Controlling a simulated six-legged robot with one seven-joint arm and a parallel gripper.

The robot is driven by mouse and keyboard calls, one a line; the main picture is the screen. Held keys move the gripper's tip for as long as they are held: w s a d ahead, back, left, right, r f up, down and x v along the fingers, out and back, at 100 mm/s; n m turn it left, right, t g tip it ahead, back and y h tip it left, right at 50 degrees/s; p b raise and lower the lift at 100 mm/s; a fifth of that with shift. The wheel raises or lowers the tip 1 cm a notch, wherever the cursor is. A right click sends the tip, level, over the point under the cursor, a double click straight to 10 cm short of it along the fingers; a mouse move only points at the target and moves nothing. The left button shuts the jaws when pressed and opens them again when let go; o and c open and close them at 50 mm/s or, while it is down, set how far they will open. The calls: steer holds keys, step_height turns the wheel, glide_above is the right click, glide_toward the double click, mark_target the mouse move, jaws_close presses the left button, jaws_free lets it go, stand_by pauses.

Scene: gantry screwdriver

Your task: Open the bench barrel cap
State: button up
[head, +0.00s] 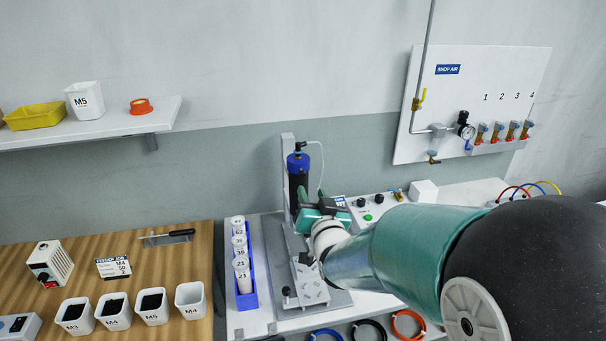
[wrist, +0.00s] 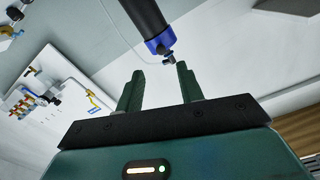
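The bench barrel (head: 298,187) is a dark upright cylinder on the gantry stand, with a blue cap (head: 297,162) and a thin air line at its top. In the wrist view the barrel (wrist: 144,17) hangs in from the top edge, and its blue cap (wrist: 160,44) with a small fitting lies beyond my fingertips, above the gap between them. My gripper (wrist: 157,78) is open, with two green fingers apart and nothing between them. In the head view my gripper (head: 311,205) is beside the barrel's lower part, and my arm hides some of the stand.
A blue rack (head: 249,299) of white labelled tubes stands left of the gantry. The wooden table (head: 190,262) holds several white cups. A control box with a green button (head: 368,217) sits right of the stand. The shop air panel (head: 480,85) is on the wall.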

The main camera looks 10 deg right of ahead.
mark_target(305, 175)
steer(key=w, duration=1)
steer(key=shift+a, duration=0.1)
steer(key=shift+s+r, duration=0.1)
steer(key=shift+c, duration=0.5)
jaws_close()
